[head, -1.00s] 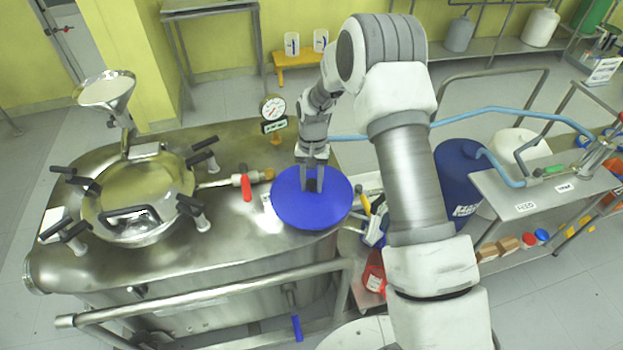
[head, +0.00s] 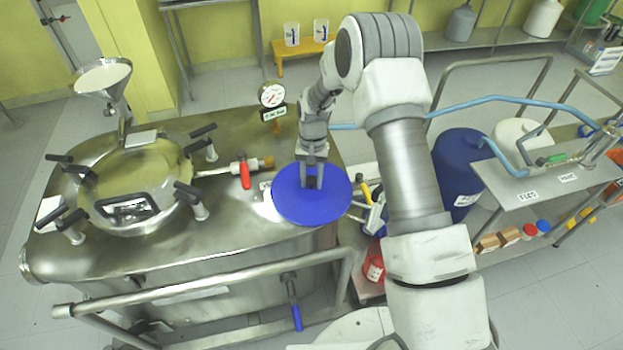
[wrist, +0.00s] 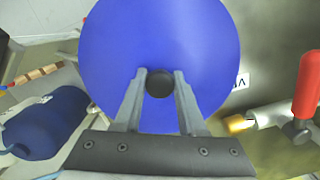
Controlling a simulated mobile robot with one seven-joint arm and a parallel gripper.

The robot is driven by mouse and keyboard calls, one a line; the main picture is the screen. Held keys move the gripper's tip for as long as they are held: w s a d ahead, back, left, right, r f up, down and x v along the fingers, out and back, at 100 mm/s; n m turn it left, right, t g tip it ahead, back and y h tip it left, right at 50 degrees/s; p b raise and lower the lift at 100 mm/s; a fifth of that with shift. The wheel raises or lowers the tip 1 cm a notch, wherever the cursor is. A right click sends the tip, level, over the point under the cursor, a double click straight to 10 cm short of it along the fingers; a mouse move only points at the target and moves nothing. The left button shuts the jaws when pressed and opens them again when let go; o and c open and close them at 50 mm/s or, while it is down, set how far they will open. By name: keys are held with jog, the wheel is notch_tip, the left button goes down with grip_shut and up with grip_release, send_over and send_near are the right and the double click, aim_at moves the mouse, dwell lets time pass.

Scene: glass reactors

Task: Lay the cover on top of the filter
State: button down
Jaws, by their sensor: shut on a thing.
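The cover is a flat blue disc (head: 290,208) with a black knob at its middle. My gripper (head: 311,180) is shut on the black knob (wrist: 159,83), and the disc lies flat in the view beyond the fingers. In the head view the disc overlaps the right end of the steel tank top; I cannot tell the gap beneath it. In the wrist view the blue disc (wrist: 200,45) fills the upper middle. I cannot make out the filter for certain; the disc hides what is under it.
The steel tank (head: 215,215) has a round clamped hatch (head: 130,185), a funnel (head: 103,82), a pressure gauge (head: 272,95) and a red-handled valve (head: 245,175) left of the disc. A rail (head: 210,285) runs along its front. A blue drum (head: 462,165) stands at right.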

jog(key=shift+f+b, duration=0.35)
jog(key=shift+f, duration=0.15)
jog(key=shift+c, duration=2)
grip_release()
jog(key=shift+r, duration=0.1)
jog(key=s+d+r+t, duration=0.1)
jog(key=d+r, duration=0.1)
jog(key=r, duration=1.1)
jog(key=s+d+r+t, duration=0.1)
jog(key=s+r, duration=0.1)
jog(key=r, duration=1.1)
jog(key=s+d+r+n+t+b, duration=0.15)
jog(key=s+d+r, duration=0.25)
jog(key=s+r, duration=0.4)
jog(key=s+d+t, duration=0.1)
jog(key=s+d, duration=0.1)
jog(key=s, duration=0.6)
jog(key=s+d+t, duration=0.1)
jog(key=s+t, duration=0.1)
jog(key=s, duration=0.7)
jog(key=shift+s+d+r+n+p, duration=0.15)
jog(key=shift+d+r+n+p, duration=0.15)
jog(key=shift+d+n, duration=0.05)
